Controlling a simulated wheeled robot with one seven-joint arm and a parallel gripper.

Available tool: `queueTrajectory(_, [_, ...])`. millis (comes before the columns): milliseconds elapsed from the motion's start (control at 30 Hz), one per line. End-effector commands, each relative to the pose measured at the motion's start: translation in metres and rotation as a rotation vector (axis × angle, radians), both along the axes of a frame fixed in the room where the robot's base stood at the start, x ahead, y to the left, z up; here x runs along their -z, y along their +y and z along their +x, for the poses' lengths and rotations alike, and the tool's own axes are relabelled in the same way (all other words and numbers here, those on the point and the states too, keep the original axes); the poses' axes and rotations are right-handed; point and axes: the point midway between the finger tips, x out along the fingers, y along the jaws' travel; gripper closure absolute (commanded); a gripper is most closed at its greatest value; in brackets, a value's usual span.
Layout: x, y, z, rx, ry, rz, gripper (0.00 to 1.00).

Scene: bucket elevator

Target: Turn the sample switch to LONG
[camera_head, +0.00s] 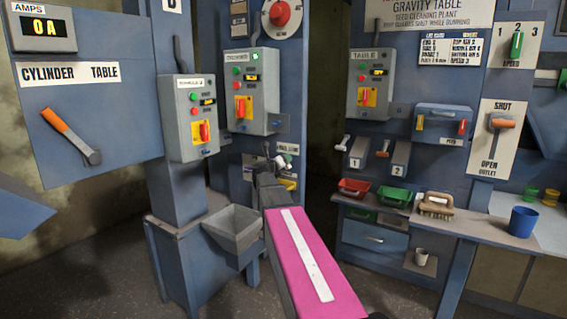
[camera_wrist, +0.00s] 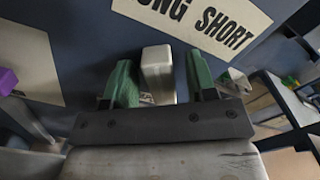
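The sample switch (camera_wrist: 158,74) shows in the wrist view as a pale, blocky lever on a blue-grey panel. A cream label (camera_wrist: 205,22) above it reads "…ONG SHORT", its left end cut off. My gripper (camera_wrist: 161,80) has its two green fingers on either side of the lever. The left finger is close to it or touching; a narrow gap shows at the right finger. In the head view, my gripper (camera_head: 284,160) is at the blue post in the middle, and my arm hides most of the switch area.
Control boxes (camera_head: 190,118) with red and yellow switches hang left of and above my gripper. A grey hopper (camera_head: 233,228) stands below left. A bench at right holds red and green trays (camera_head: 394,197), a brush (camera_head: 437,206) and a blue cup (camera_head: 522,221).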

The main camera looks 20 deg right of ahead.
Motion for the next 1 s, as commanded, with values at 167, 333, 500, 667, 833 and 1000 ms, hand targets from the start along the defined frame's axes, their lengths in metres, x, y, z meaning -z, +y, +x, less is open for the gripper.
queueTrajectory(167, [0.000, 0.000, 0.000, 0.000, -0.001, 0.001, 0.49])
queueTrajectory(333, [0.000, 0.003, -0.002, -0.001, -0.002, 0.001, 0.49])
queueTrajectory(500, [0.000, 0.020, -0.017, -0.001, -0.002, 0.001, 0.49])
queueTrajectory(667, [0.000, 0.045, -0.037, -0.002, -0.002, 0.000, 0.49])
queueTrajectory(833, [0.000, 0.067, -0.054, -0.001, -0.002, 0.001, 0.49])
queueTrajectory(1000, [0.000, 0.081, -0.064, -0.001, -0.001, 0.000, 0.49])
